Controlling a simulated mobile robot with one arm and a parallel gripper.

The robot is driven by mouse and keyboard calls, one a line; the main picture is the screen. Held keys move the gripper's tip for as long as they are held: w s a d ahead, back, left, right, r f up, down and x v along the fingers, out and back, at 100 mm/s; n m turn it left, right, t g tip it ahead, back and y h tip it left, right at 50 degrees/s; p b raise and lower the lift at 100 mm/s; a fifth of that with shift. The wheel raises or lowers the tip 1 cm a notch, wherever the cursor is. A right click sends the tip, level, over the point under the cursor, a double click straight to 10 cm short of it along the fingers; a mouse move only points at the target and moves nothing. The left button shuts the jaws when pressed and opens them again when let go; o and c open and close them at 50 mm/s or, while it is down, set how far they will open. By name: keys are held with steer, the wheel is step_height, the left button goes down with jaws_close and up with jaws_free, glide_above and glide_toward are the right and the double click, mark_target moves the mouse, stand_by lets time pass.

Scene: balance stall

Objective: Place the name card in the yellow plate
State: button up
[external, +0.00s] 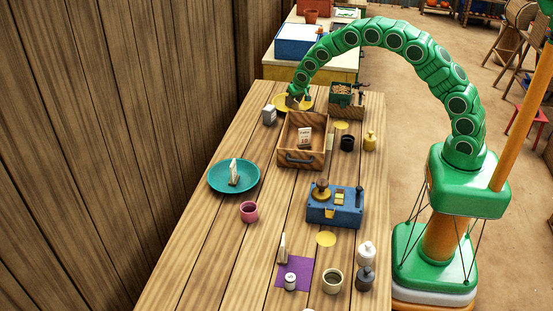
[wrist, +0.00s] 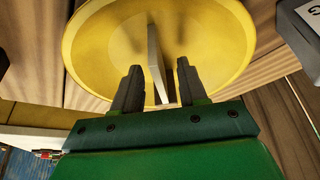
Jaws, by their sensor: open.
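The yellow plate (external: 279,103) lies at the far end of the wooden table and fills the upper middle of the wrist view (wrist: 90,45). A thin pale card (wrist: 156,62), seen nearly edge-on, stands over the plate's inside and appears to rest in it; its face is not readable. My gripper (external: 296,100) is over the plate. In the wrist view its two fingers (wrist: 158,72) are apart, one on each side of the card, with gaps showing. The gripper covers part of the plate in the external view.
Other cards stand in the teal plate (external: 216,181), the wooden drawer box (external: 288,134) and by the purple mat (external: 298,267). A grey block (external: 269,115) stands just left of the yellow plate. A green box (external: 341,93) is to its right. A blue device (external: 335,208) stands nearer.

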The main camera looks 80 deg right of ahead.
steer(key=shift+r, duration=3.5)
steer(key=shift+s+a+r, duration=0.15)
steer(key=shift+r, duration=0.05)
steer(key=s+a+r+n+g+y, duration=0.1)
steer(key=s+a+r, duration=0.4)
steer(key=s+a, duration=0.25)
steer(key=s+a+r+n+g, duration=0.1)
steer(key=s+a+r+n, duration=0.1)
steer(key=s+a+r, duration=0.55)
steer(key=s+a+r+n+y, duration=0.1)
steer(key=s+a+r, duration=0.3)
steer(key=s, duration=0.6)
steer(key=s+a+n+g, duration=0.1)
steer(key=s+a, duration=0.3)
steer(key=s, duration=0.6)
steer(key=s+a+n+g, duration=0.1)
steer(key=s+a, duration=0.3)
steer(key=s, duration=0.5)
steer(key=s+a+n+g+y, duration=0.1)
steer(key=s+a+n, duration=0.2)
steer(key=s, duration=0.7)
steer(key=shift+s+a+r, duration=0.2)
steer(key=shift+s+a, duration=0.15)
steer(key=shift+a, duration=0.45)
